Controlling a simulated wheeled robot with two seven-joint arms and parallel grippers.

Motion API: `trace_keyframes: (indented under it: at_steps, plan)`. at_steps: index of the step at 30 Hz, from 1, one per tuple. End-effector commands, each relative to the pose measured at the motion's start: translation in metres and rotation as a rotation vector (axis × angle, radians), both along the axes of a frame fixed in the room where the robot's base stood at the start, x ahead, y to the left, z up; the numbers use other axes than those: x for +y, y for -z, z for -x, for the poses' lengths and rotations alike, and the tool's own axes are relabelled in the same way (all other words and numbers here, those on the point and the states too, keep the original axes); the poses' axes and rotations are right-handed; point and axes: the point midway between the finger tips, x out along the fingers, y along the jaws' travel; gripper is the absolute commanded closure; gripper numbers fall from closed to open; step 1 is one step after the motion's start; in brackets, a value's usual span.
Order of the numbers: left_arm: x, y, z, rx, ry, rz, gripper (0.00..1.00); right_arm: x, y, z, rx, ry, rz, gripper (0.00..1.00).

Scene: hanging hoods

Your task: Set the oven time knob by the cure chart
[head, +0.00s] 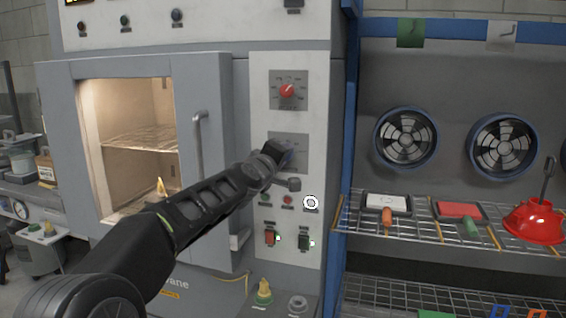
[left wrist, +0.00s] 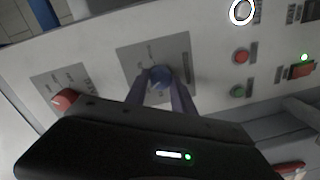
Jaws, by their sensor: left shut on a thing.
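The oven's grey control panel (head: 312,120) carries a red knob (head: 287,91) on the upper dial plate and a blue knob (left wrist: 161,76) on the lower one. My left gripper (head: 287,155) is at the lower plate, shut on the blue knob; in the left wrist view its two fingers (left wrist: 161,88) lie on either side of it. The arm mostly hides the blue knob in the head view. The red knob also shows in the left wrist view (left wrist: 65,99). The dial markings are too small to read. I cannot make out a cure chart. My right gripper is not in view.
The oven door (head: 210,150) stands at the left by a lit chamber (head: 150,105). Below the knobs are small buttons and rocker switches (head: 270,237). At the right, a wire rack (head: 400,235) holds framed screens (head: 388,203) and a red hood (head: 535,222).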

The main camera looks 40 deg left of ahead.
Motion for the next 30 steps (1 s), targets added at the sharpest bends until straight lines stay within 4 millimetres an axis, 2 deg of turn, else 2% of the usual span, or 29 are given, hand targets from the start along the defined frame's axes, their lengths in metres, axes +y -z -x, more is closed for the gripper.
trace_keyframes:
  at_steps: [9, 24, 25, 30]
  plan:
    - [0.0006, 0.0019, 0.0000, -0.047, 0.000, 0.138, 1.00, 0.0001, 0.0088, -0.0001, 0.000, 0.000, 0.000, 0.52]
    - [0.0007, 0.0014, 0.0000, -0.055, 0.000, 0.161, 1.00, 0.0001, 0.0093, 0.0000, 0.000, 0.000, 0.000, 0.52]
    - [0.0007, 0.0014, 0.0000, -0.055, 0.000, 0.161, 0.69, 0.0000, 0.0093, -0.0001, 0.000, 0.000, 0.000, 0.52]
    - [0.0007, 0.0012, 0.0000, -0.055, 0.000, 0.160, 0.55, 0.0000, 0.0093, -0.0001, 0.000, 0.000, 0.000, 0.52]
